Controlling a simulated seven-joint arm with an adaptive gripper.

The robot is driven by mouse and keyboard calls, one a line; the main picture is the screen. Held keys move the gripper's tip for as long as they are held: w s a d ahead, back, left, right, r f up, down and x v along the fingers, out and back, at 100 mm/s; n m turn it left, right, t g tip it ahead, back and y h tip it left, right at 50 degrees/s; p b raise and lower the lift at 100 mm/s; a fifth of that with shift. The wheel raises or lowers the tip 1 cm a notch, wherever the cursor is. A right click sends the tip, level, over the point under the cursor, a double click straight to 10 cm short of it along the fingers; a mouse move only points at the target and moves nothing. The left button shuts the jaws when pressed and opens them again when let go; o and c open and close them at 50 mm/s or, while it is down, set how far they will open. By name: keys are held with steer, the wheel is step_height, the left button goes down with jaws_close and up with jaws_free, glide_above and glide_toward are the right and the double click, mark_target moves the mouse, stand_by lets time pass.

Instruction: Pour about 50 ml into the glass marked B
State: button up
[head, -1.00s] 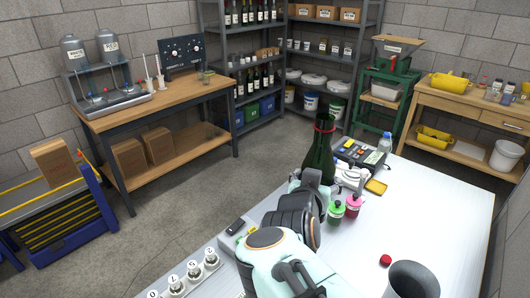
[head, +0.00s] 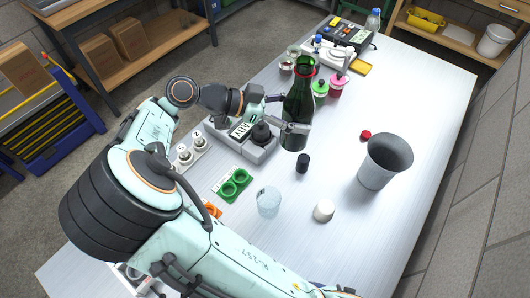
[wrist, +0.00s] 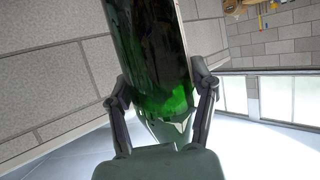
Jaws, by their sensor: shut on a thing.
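A dark green bottle (head: 297,117) with a red ring at its neck stands nearly upright in my gripper (head: 290,128). The fingers are closed around its lower body. In the wrist view the green glass (wrist: 150,60) fills the space between the two fingers (wrist: 160,105). I cannot tell whether the bottle's base touches the table. A clear, pale glass (head: 268,202) stands on the table nearer to me, below the bottle in the picture. Another clear glass (head: 287,67) stands behind the bottle to the left. I cannot read a letter B on either.
A grey tapered bucket (head: 385,163) stands at right. A dark cap (head: 303,163), a white round piece (head: 324,210) and a red cap (head: 365,135) lie between. Green and pink bottles (head: 337,86) stand behind. The right table side is mostly clear.

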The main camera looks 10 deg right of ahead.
steer(key=s+a+f, duration=0.3)
steer(key=a+f, duration=0.4)
steer(key=f, duration=0.3)
steer(key=s+a+f+g, duration=0.1)
steer(key=s+a+f, duration=0.3)
steer(key=a+f, duration=0.4)
steer(key=shift+a+f+m, duration=0.15)
steer(key=shift+f+m, duration=0.15)
steer(key=shift+f, duration=0.65)
